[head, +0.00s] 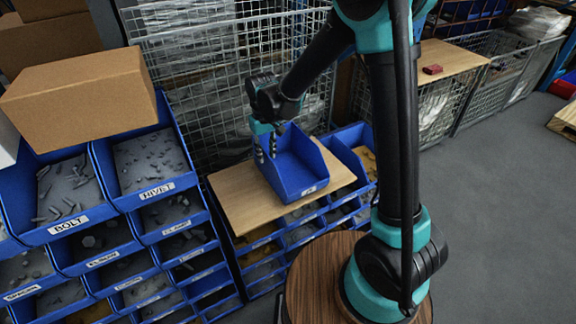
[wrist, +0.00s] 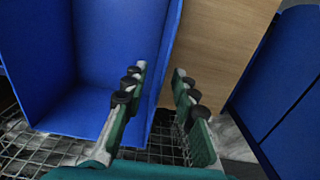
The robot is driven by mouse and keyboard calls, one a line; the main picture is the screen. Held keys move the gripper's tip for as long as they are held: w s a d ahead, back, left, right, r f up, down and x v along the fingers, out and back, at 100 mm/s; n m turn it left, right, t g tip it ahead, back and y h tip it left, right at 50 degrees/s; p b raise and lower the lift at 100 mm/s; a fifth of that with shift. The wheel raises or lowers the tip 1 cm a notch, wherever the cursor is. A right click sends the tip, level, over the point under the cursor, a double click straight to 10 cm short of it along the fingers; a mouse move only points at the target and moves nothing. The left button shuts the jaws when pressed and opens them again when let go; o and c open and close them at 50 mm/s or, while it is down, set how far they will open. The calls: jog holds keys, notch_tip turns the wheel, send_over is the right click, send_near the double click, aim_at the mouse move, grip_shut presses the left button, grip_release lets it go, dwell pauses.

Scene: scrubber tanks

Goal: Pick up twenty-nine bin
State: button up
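The task's bin, a blue open-top bin with a small white label (head: 297,172), sits on a wooden board; the label is too small to read surely. It looks empty. In the wrist view the bin (wrist: 35,60) fills the left side. My gripper (head: 266,152) points down at the bin's left wall in the head view. In the wrist view my gripper's fingers (wrist: 160,70) are apart, one over the bin's inside and one over its outside, with the wall edge between them. I see gaps beside the wall, so the fingers do not look closed on it.
The wooden board (head: 237,200) lies on stacked blue bins. Another blue bin (head: 352,140) stands close on the right. Labelled bins of metal parts (head: 70,195) and a cardboard box (head: 82,97) are at left. A wire cage (head: 215,60) stands behind.

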jog(key=shift+s+f, duration=0.1)
jog(key=shift+f, duration=3.65)
grip_shut()
